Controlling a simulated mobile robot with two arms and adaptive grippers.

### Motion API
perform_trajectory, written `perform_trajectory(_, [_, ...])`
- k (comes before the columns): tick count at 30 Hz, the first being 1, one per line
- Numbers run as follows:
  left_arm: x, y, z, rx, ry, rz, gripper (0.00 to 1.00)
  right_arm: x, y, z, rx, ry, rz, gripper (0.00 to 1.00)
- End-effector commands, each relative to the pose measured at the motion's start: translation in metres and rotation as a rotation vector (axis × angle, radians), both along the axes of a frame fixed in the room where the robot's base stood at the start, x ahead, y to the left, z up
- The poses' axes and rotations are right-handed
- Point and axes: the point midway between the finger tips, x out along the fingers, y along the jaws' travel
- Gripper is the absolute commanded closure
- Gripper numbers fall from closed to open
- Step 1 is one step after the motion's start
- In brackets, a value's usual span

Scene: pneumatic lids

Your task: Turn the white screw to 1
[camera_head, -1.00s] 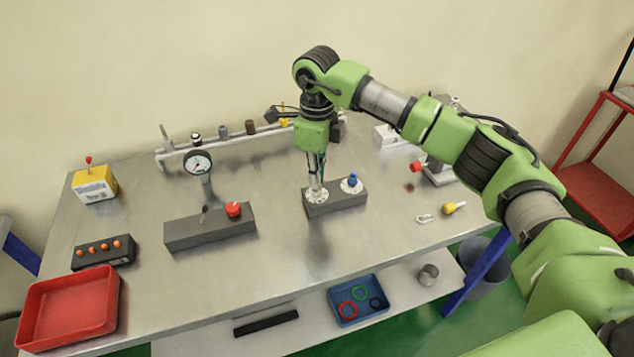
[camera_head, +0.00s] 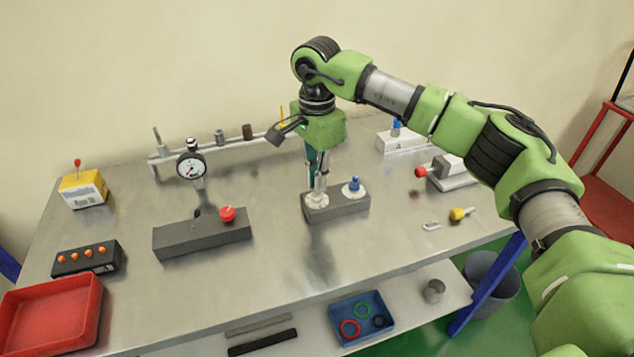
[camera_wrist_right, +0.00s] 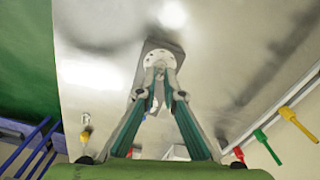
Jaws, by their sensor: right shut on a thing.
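A grey block (camera_head: 337,208) stands mid-table with two round white dials on top. My right gripper (camera_head: 317,192) reaches straight down over the left dial (camera_head: 313,201). Its fingers are shut on the white screw at the dial's centre, which they mostly hide. The wrist view shows the white dial (camera_wrist_right: 160,58) just beyond the gripper fingertips (camera_wrist_right: 159,72). The dial's marks are too small to read. The blue screw (camera_head: 354,184) stands upright on the right dial, apart from the gripper. My left gripper is not in view.
Left of the block is a dark base with a red knob (camera_head: 228,213) and a pressure gauge (camera_head: 191,166). A yellow box (camera_head: 83,189) and red tray (camera_head: 96,313) stand farther left. A yellow-headed part (camera_head: 457,214) lies right. The table front is clear.

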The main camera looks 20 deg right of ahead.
Motion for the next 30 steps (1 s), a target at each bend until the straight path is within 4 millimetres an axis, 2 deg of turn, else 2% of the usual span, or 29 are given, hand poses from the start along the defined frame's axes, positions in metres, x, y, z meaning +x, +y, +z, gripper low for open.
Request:
perform_trajectory(6, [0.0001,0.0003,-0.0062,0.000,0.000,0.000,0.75,0.0011,-0.0002,0.0007,0.001,-0.004,0.179,1.00])
perform_trajectory(15, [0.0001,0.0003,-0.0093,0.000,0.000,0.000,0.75,0.0011,0.0002,0.0017,0.003,-0.004,0.350,1.00])
perform_trajectory(30, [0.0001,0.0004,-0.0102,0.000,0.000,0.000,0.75,0.0012,0.0003,0.0023,0.002,-0.005,0.421,1.00])
